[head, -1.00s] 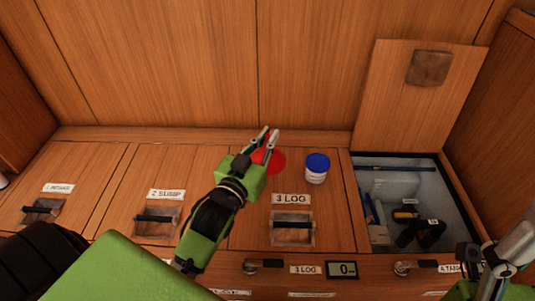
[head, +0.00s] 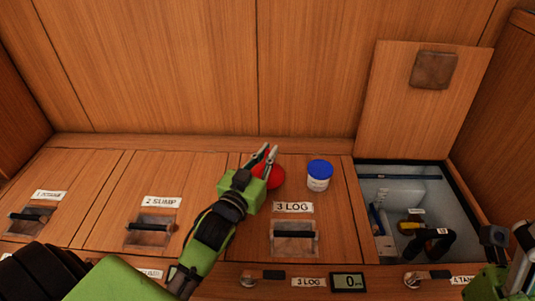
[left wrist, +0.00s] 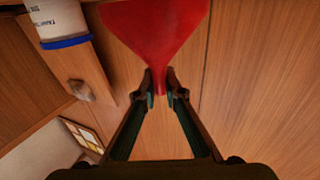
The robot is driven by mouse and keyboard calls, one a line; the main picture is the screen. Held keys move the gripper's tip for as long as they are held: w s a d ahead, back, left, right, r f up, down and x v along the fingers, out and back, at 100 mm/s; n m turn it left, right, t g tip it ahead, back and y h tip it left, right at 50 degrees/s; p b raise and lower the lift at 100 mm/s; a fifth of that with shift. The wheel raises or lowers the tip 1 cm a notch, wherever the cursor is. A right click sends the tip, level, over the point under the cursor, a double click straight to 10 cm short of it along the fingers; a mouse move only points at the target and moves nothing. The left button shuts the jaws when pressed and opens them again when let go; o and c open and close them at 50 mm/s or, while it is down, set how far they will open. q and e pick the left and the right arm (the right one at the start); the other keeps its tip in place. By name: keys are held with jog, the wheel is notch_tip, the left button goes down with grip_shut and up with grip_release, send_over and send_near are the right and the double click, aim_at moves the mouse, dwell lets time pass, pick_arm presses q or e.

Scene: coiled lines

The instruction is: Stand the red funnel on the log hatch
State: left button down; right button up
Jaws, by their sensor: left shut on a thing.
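The red funnel (head: 272,178) is over the back left part of the log hatch (head: 342,214), which carries the 3 LOG label. My left gripper (head: 268,151) is shut on the funnel's narrow spout. In the left wrist view the two fingertips (left wrist: 160,86) pinch the spout, and the red cone (left wrist: 155,25) widens away from them. The wide mouth faces down toward the hatch. I cannot tell whether its rim touches the hatch; it is cut off in the wrist view. My right gripper (head: 511,240) shows partly at the lower right edge, away from the funnel.
A white jar with a blue lid (head: 319,175) stands on the log hatch right of the funnel. The hatch handle (head: 294,234) is in front. On the right, an open bin (head: 399,184) holds several items, its lid (head: 395,120) leaning upright behind.

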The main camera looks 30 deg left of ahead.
pick_arm(q)
jog(key=shift+f, duration=0.3)
jog(key=shift+f, duration=0.25)
jog(key=c, duration=2.2)
grip_release()
jog(key=shift+c, duration=0.2)
jog(key=shift+o, duration=0.5)
jog(key=shift+f, duration=0.15)
jog(key=shift+s+f, duration=0.1)
